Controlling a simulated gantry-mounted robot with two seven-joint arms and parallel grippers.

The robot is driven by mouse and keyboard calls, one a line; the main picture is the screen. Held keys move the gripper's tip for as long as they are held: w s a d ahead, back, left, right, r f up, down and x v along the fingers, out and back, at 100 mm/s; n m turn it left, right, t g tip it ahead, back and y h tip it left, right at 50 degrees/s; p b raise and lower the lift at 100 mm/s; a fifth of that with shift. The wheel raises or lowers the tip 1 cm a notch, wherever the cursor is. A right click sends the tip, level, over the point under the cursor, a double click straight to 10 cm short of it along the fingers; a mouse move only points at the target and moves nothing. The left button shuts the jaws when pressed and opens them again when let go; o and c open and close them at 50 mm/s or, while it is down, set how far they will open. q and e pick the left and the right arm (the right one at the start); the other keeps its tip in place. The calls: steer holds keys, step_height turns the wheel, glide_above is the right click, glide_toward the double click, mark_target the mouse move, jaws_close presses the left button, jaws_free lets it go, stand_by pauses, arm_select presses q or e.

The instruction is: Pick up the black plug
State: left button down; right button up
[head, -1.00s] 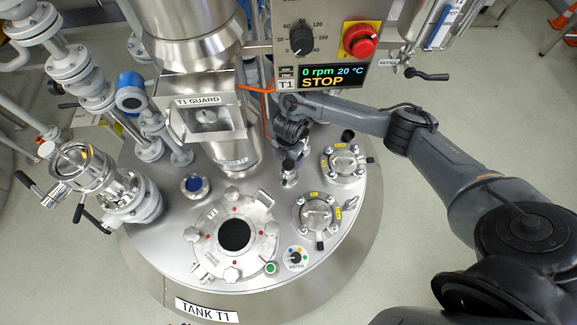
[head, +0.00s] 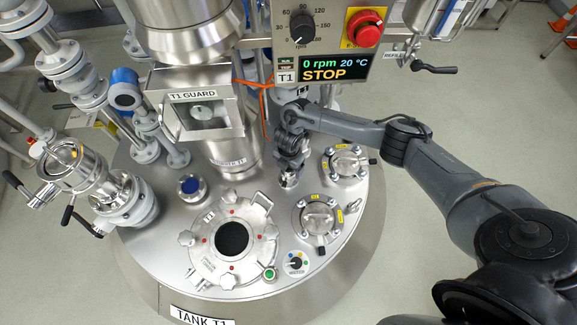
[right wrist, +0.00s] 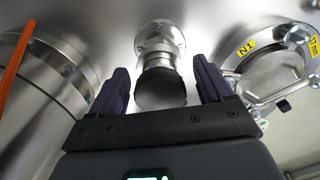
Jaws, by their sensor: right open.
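The black plug (right wrist: 160,90) caps a short metal nozzle (right wrist: 160,42) on the tank lid in the right wrist view. My right gripper (right wrist: 161,75) is open, with one dark finger on each side of the plug. I cannot tell whether either finger touches it. In the head view my right gripper (head: 291,165) points down at the lid, right of the guard, and hides the plug. My left gripper is not in view.
The T1 guard housing (head: 205,118) and its metal column stand close left of my right gripper. Two clamped ports (head: 318,216) lie to its right. The control box with a red stop button (head: 364,28) hangs above. An orange cable (head: 265,90) runs nearby.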

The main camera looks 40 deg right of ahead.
steer(key=c, duration=1.3)
steer(key=shift+o, duration=0.2)
steer(key=shift+r, duration=0.2)
